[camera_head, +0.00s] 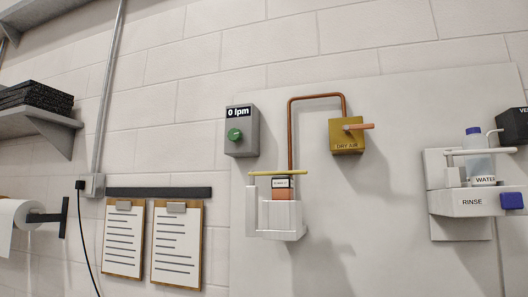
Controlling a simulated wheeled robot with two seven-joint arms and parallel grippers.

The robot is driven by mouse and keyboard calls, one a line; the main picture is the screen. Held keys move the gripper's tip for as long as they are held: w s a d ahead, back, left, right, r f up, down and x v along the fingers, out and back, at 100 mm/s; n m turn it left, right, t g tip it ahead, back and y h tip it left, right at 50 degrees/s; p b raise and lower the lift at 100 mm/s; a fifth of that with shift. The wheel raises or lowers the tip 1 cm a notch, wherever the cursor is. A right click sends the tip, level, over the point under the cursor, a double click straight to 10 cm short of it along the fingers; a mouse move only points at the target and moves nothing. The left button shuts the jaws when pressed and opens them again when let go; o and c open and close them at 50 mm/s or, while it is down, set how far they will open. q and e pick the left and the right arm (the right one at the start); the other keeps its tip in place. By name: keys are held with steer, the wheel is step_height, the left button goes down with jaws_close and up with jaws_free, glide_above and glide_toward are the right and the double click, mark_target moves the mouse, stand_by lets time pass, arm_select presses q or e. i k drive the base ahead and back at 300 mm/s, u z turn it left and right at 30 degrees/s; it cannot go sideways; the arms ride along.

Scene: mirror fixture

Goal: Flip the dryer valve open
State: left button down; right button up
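The dryer valve is a yellow box (344,139) labelled "DRY AIR", mounted on a pale wall panel right of centre. Its copper-coloured lever (360,127) sticks out about level to the right. A copper pipe (290,130) runs from the box's top, left and down to a white fixture (274,218). The fixture has a yellow bar across its top and a small labelled block inside. A grey box (241,133) with a green knob reads "0 lpm". Neither of my grippers is in view.
At right, a white "RINSE" station (466,202) holds a water bottle (479,155) and has a blue block (511,201). Two clipboards (150,240) hang left. A shelf (35,122) with dark stacked items and a paper roll (14,220) are far left. The wall around the valve is clear.

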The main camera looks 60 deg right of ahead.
mark_target(345, 128)
steer(key=z, duration=2.15)
steer(key=k, duration=0.1)
steer(key=z, duration=1.95)
steer(key=i, duration=0.5)
steer(key=u, duration=2.4)
